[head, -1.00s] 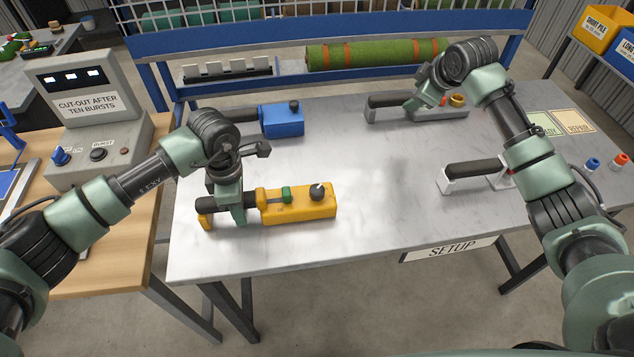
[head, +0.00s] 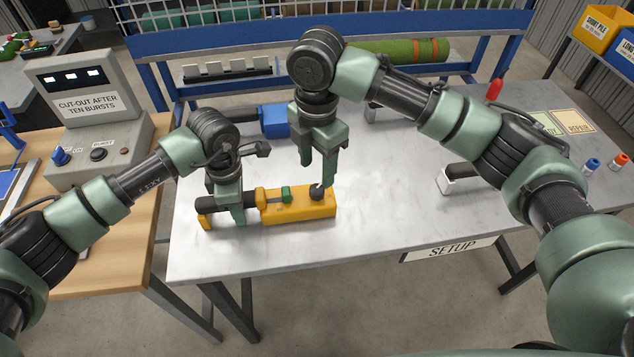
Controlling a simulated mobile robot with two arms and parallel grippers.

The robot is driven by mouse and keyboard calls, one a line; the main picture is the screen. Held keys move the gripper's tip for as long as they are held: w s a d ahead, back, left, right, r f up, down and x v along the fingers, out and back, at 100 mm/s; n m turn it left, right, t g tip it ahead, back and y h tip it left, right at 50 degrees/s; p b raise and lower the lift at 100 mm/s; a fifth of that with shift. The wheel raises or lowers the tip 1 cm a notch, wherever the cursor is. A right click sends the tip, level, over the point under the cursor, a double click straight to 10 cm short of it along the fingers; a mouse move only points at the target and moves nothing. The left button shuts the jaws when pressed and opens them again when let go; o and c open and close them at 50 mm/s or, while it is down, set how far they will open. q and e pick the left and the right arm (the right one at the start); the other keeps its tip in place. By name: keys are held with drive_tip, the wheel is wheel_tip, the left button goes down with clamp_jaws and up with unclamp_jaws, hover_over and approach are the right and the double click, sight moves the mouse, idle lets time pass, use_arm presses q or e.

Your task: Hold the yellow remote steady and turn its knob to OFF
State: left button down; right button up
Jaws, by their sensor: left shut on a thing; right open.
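The yellow remote (head: 297,211) lies on the metal table, with a dark handle at its left and a green collar near its middle. Its dark round knob (head: 317,192) sits on top near the right end. My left gripper (head: 230,215) is shut on the remote's dark handle. My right gripper (head: 317,182) is open, pointing down at the knob, with its fingertips around or just above it. The fingers partly hide the knob, so I cannot tell whether they touch it or which way it points.
A blue remote (head: 274,121) lies behind, partly hidden by my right gripper. A green turf roll (head: 400,50) rests on the back shelf. The table's front middle (head: 370,230) is clear.

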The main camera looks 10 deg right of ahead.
sight(316, 188)
use_arm(q)
drive_tip(key=shift+f, duration=0.15)
use_arm(e)
wheel_tip(316, 188, down, 6)
drive_tip(key=shift+f, duration=0.2)
drive_tip(key=shift+c, duration=0.3)
clamp_jaws()
drive_tip(key=shift+m, duration=0.4)
drive_tip(key=m, duration=0.3)
drive_tip(key=shift+m, duration=0.3)
drive_tip(key=shift+w+r+m, duration=0.1)
drive_tip(key=shift+m, duration=2.1)
use_arm(q)
drive_tip(key=shift+s, duration=0.1)
